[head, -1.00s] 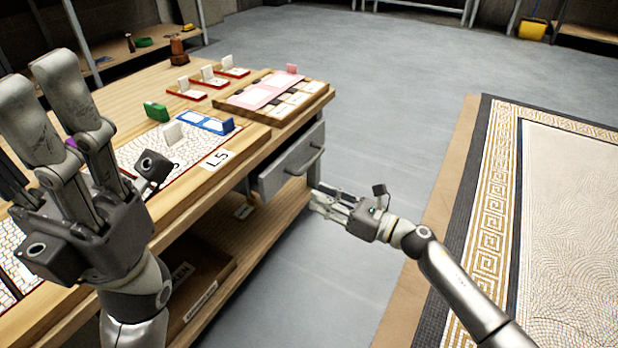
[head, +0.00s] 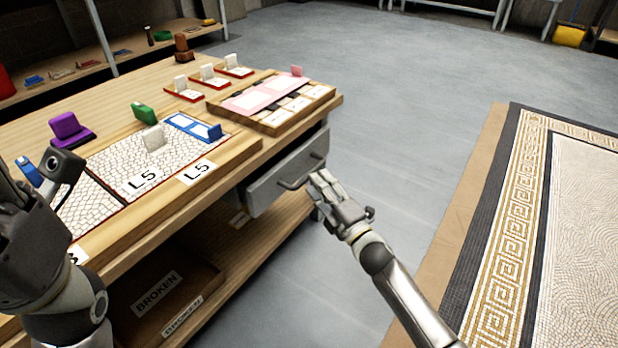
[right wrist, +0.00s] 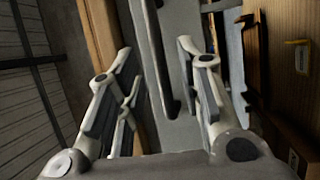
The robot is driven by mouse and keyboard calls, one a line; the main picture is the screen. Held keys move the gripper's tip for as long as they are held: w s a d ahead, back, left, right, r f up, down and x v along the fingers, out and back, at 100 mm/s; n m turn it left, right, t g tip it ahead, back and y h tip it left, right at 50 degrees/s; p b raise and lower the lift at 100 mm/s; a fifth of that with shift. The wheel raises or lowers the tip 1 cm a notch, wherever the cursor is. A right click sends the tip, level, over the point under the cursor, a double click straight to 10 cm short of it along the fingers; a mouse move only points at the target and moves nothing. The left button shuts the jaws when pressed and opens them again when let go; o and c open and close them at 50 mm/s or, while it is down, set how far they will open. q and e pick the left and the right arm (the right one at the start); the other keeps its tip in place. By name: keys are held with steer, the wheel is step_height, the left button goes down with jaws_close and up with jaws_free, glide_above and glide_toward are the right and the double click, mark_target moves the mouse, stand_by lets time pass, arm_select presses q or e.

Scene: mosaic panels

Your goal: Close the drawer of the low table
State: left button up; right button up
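The grey drawer (head: 268,190) under the right end of the wooden table (head: 180,215) stands partly out, with a narrow gap showing above its front. Its bar handle (head: 299,181) faces the open floor.
The tabletop holds mosaic panels (head: 150,165), small cards on red bases (head: 208,78) and a raised wooden board (head: 270,100). A box marked BROKEN (head: 165,300) sits on the lower shelf. A patterned mosaic panel (head: 530,230) lies on the floor at right. Grey floor between is clear.

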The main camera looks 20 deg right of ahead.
mark_target(311, 171)
steer(key=shift+b+x, duration=0.7)
steer(key=shift+x, duration=1.7)
jaws_close()
